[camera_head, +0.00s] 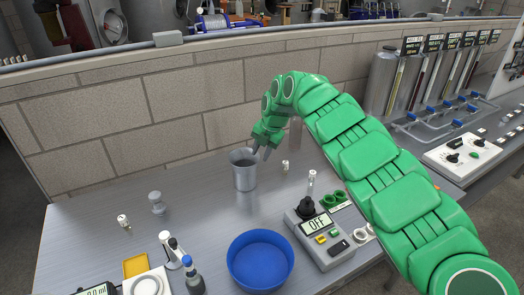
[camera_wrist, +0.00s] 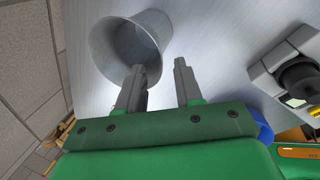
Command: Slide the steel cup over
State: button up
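The steel cup (camera_head: 244,172) stands upright on the metal bench near the brick wall in the head view. In the wrist view the steel cup (camera_wrist: 128,45) is at upper left, with its open mouth showing. My gripper (camera_head: 262,153) is at the cup's right side, near its rim. In the wrist view my gripper's fingers (camera_wrist: 160,76) are spread apart with nothing between them. The left finger overlaps the cup's edge; I cannot tell whether it touches. The right finger is clear of the cup.
A blue bowl (camera_head: 260,262) and a grey device reading OFF (camera_head: 318,232) stand at the bench front. A small metal piece (camera_head: 157,203) and a small white item (camera_head: 123,221) lie left of the cup. A small white item (camera_head: 285,166) is close right.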

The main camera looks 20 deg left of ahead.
aim_at(256, 165)
jog(key=shift+x, duration=3.6)
grip_shut()
